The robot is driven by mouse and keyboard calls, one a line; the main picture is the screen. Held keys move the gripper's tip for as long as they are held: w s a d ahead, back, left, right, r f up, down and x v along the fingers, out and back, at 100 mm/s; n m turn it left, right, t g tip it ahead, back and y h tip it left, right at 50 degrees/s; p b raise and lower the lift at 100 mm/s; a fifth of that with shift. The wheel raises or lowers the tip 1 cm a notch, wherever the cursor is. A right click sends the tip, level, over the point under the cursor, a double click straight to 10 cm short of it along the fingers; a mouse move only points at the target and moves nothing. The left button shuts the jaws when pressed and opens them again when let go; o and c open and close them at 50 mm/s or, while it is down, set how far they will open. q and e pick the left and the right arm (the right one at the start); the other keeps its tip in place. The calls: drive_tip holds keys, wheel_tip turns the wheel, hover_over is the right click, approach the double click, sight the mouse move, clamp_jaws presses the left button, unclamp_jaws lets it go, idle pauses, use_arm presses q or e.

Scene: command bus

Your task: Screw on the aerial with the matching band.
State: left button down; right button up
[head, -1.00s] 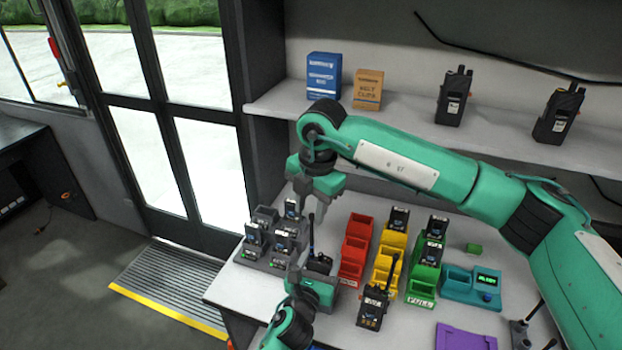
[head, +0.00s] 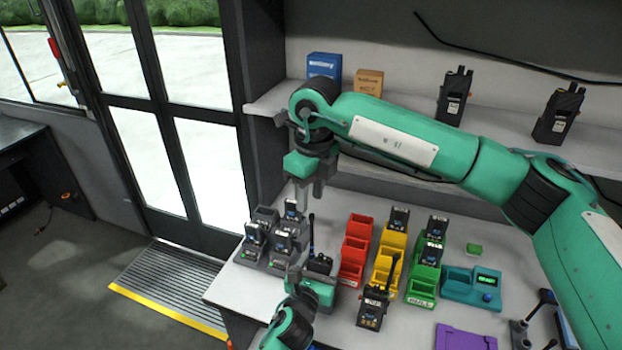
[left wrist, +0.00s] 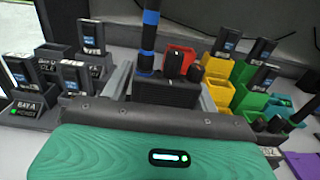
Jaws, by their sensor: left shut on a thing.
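My left gripper (head: 318,279) is shut on a black radio (head: 319,263) at the front left of the worktop. A black aerial (head: 311,233) stands upright on top of this radio. In the left wrist view, the radio (left wrist: 165,92) sits between my fingers and the aerial (left wrist: 148,40) has a blue band high up and another blue ring at its foot. The aerial's top is outside that view. My right gripper (head: 310,203) points down just above the aerial's tip, with a gap between its fingers and nothing visible in them.
Another radio with an aerial (head: 372,308) stands at front. A teal unit (head: 457,287), purple tray (head: 465,338) and aerial rack (head: 521,330) are further right.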

sight(311, 220)
drive_tip(key=n, duration=0.3)
drive_tip(key=shift+r, duration=0.4)
drive_tip(key=n, duration=0.2)
drive_tip(key=r+n, duration=0.1)
drive_tip(key=n, duration=0.1)
drive_tip(key=shift+n, duration=0.4)
drive_tip(key=n, duration=0.2)
drive_tip(key=r+n, duration=0.1)
drive_tip(key=n, duration=0.1)
drive_tip(key=shift+h, duration=0.3)
drive_tip(key=n, duration=0.4)
drive_tip(key=shift+s+r, duration=0.1)
drive_tip(key=shift+r, duration=0.2)
wheel_tip(311, 220, down, 12)
drive_tip(key=shift+d, duration=0.1)
drive_tip(key=shift+c, duration=0.5)
clamp_jaws()
